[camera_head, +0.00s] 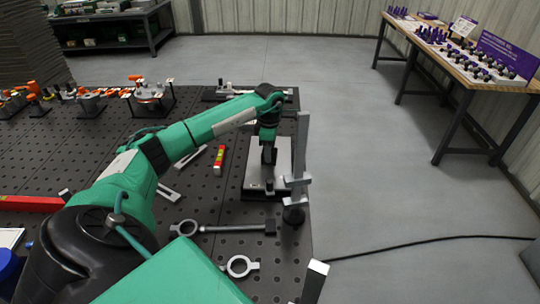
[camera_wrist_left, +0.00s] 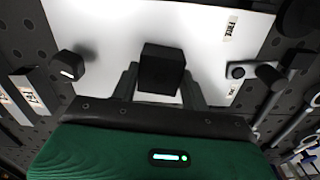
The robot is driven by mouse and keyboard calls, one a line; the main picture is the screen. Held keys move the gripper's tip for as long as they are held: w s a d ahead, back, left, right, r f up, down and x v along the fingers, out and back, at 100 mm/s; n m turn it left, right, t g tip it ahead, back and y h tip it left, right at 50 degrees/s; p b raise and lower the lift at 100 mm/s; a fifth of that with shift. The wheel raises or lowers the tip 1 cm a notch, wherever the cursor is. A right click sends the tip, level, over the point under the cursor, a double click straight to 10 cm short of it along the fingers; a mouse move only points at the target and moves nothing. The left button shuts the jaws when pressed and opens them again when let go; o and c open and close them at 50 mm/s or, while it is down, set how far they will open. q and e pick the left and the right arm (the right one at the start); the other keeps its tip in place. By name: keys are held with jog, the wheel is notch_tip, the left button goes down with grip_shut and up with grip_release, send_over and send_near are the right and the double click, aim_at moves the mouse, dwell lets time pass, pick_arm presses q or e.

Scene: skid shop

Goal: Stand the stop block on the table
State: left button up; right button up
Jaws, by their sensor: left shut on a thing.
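My left gripper (camera_head: 269,150) reaches down over the light grey plate (camera_head: 255,178) near the right edge of the dark perforated table (camera_head: 225,268). In the left wrist view, the gripper (camera_wrist_left: 163,85) is shut on a small black block, the stop block (camera_wrist_left: 162,66), which sits between its two fingers. The white plate (camera_wrist_left: 120,28) spreads beneath it, with small printed labels. I cannot tell whether the block touches the plate. My right gripper is not in view.
An upright grey clamp (camera_head: 302,145) stands just right of the plate. A long bar tool (camera_head: 235,228) and a ring (camera_head: 239,266) lie in front. Orange clamps (camera_head: 150,90) stand at the back left.

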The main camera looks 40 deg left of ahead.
pick_arm(q)
jog(key=shift+r, duration=0.15)
jog(key=shift+r+p, duration=0.4)
jog(key=shift+r, duration=0.1)
jog(key=shift+r+p, duration=1.35)
jog(key=shift+r, duration=1.05)
